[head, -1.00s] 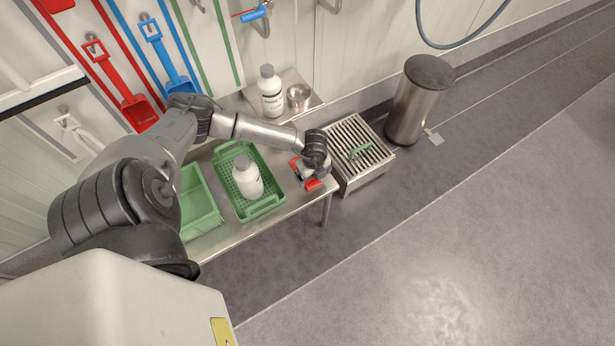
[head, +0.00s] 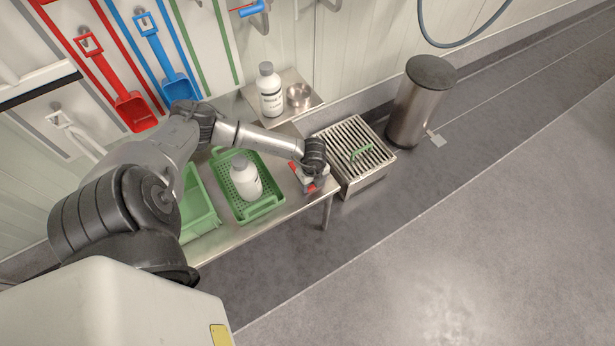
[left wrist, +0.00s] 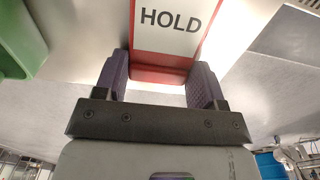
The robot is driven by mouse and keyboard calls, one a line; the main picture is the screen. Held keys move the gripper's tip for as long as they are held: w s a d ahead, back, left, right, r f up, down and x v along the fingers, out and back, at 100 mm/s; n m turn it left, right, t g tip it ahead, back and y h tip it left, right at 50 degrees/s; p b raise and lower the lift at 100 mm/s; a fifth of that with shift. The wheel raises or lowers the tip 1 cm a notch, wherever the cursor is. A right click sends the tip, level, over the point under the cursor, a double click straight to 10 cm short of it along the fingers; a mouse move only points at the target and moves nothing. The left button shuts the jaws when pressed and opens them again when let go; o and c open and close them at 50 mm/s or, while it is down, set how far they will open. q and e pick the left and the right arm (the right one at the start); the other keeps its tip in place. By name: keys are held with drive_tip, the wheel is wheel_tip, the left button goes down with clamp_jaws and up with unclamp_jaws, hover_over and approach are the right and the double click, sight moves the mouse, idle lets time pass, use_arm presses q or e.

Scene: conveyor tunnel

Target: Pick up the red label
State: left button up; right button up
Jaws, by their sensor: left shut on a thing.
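The red label (left wrist: 165,45) is a white card with a red border and the word HOLD, seen large in the left wrist view. My left gripper (left wrist: 160,82) is shut on its lower red edge, one dark finger on each side. In the head view the left gripper (head: 311,182) is low at the right front end of the steel table. Only small red bits of the label (head: 293,167) show there, and the wrist hides most of it. I cannot tell whether the label is clear of the table. My right gripper is not in view.
A green basket (head: 273,197) holding a white bottle (head: 246,181) and a green tray (head: 205,218) stand left of the gripper. Another bottle (head: 270,92) and a steel bowl (head: 299,95) stand behind. A slatted steel box (head: 370,142) is close on the right.

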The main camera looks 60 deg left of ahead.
use_arm(q)
drive_tip(key=c, duration=0.3)
drive_tip(key=shift+r+p, duration=0.35)
drive_tip(key=shift+r, duration=0.15)
wheel_tip(320, 180, up, 4)
drive_tip(key=shift+f+p, duration=0.15)
drive_tip(key=shift+p, duration=1.1)
drive_tip(key=w+a+r+p, duration=0.1)
drive_tip(key=w+r+p, duration=0.1)
drive_tip(key=w+r, duration=0.4)
drive_tip(key=shift+w+r+p, duration=0.15)
drive_tip(key=shift+w+p, duration=0.15)
drive_tip(key=shift+w, duration=2.55)
drive_tip(key=shift+a, duration=0.1)
drive_tip(key=shift+o, duration=1.4)
drive_tip(key=c, duration=0.7)
